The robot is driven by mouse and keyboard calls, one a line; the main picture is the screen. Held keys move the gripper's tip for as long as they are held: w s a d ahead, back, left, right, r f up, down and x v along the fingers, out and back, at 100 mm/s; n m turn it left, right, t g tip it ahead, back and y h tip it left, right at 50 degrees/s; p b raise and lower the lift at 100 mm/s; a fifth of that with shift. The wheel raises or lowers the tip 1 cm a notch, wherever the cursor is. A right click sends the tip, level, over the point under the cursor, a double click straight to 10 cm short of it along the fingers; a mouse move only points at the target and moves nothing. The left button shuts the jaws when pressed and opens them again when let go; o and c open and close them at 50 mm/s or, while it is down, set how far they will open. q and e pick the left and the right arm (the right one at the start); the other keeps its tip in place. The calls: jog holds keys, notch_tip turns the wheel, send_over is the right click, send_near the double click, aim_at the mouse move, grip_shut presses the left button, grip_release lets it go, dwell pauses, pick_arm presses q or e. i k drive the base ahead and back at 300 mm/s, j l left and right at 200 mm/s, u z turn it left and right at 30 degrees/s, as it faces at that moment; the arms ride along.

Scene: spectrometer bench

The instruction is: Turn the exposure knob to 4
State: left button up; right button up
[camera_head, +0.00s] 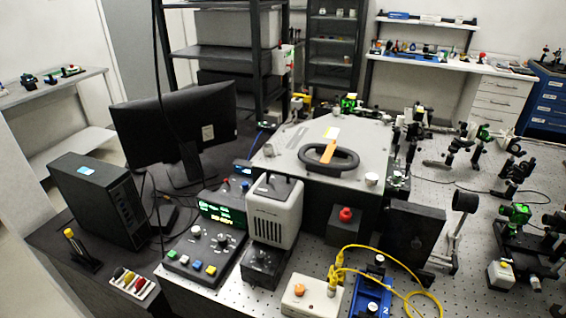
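A dark control panel (205,262) sits on the bench at the lower middle. It carries a round knob (223,240) at its upper right, a smaller knob (197,230) to the left, and several coloured push buttons along the front. A lit display (222,214) with green and yellow text stands behind the knobs; the text is too small to read. I cannot tell which knob is the exposure knob or where it points. Neither gripper is in view.
A grey boxy device (274,212) stands just right of the panel. A monitor (175,130) and a computer case (100,200) are to the left. A white box with an orange button (311,300) and yellow cables is at the front right. A large grey housing (300,150) lies behind.

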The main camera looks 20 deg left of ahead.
aim_at(196, 231)
jog(key=u, duration=1.2)
